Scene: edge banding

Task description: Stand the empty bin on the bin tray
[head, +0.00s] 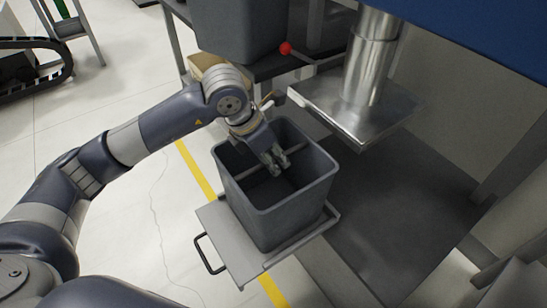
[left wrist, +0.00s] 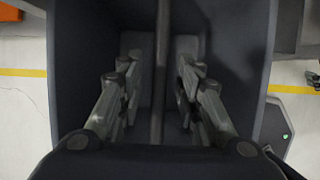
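The empty grey bin (head: 285,205) is upright, and its base appears to rest on the bin tray (head: 222,232), a grey plate with a dark handle at its left. A thin bar crosses the bin's opening; it also shows in the left wrist view, where the bin (left wrist: 75,90) fills most of the picture. My left gripper (head: 275,163) reaches down into the bin's mouth. In the left wrist view its fingers (left wrist: 158,92) are apart, one on each side of the bar, with visible gaps. My right gripper is not in view.
A second grey bin (head: 238,30) stands at the top, by a dark bench. A shiny metal column with a square plate (head: 355,108) hangs close behind the bin at right. A red knob (head: 285,48) is near it. A yellow line (head: 195,168) marks open floor at left.

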